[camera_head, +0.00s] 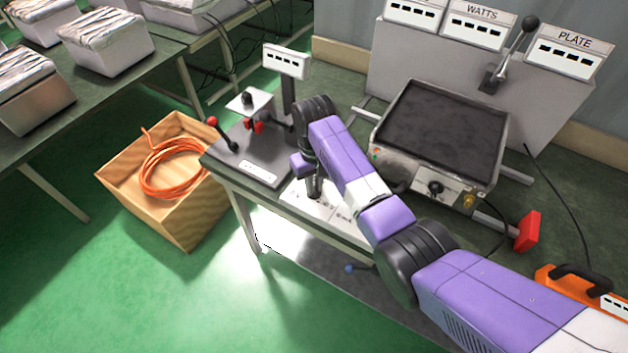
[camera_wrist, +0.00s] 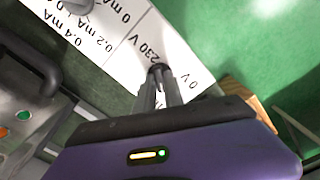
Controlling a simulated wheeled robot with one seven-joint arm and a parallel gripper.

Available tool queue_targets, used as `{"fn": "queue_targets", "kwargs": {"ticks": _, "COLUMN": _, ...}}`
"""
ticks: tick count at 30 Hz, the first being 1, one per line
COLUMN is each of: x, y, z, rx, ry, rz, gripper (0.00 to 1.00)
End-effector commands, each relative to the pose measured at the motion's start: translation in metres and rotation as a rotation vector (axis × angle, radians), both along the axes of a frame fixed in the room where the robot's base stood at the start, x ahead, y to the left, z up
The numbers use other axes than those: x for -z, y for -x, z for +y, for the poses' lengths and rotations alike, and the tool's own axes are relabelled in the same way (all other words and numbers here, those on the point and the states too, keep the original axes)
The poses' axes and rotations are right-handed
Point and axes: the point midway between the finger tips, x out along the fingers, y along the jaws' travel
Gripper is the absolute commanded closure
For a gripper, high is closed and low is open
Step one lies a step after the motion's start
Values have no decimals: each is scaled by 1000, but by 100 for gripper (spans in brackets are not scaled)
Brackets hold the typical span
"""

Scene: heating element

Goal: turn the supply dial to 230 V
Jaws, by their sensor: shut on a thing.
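The supply dial (camera_wrist: 159,69) is a small dark knob, mostly hidden between my fingertips in the wrist view. My gripper (camera_wrist: 165,82) is shut on it from above. The dial sits on a white labelled panel (camera_wrist: 115,72), with "230 V" (camera_wrist: 134,43) printed to the upper left of my fingers and "0 V" (camera_wrist: 193,82) to their right. I cannot tell which label the dial points at. In the head view my gripper (camera_head: 314,190) reaches down to the panel (camera_head: 325,207) at the bench front; my arm hides part of it.
The panel also carries "mA" labels and another grey knob (camera_wrist: 78,4). A black lever with a red ball (camera_head: 213,121) stands to the left. A heating plate (camera_head: 445,130) with its own front knob (camera_head: 435,188) is right of my arm. A wooden crate (camera_head: 190,230) stands on the floor.

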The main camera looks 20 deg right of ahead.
Motion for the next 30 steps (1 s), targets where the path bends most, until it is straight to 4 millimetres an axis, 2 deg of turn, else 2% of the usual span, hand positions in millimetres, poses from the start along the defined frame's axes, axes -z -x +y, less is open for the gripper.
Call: {"fn": "queue_targets", "kwargs": {"ticks": 30, "x": -1, "y": -2, "z": 1, "rx": 964, "ry": -2, "rz": -4, "gripper": 100}}
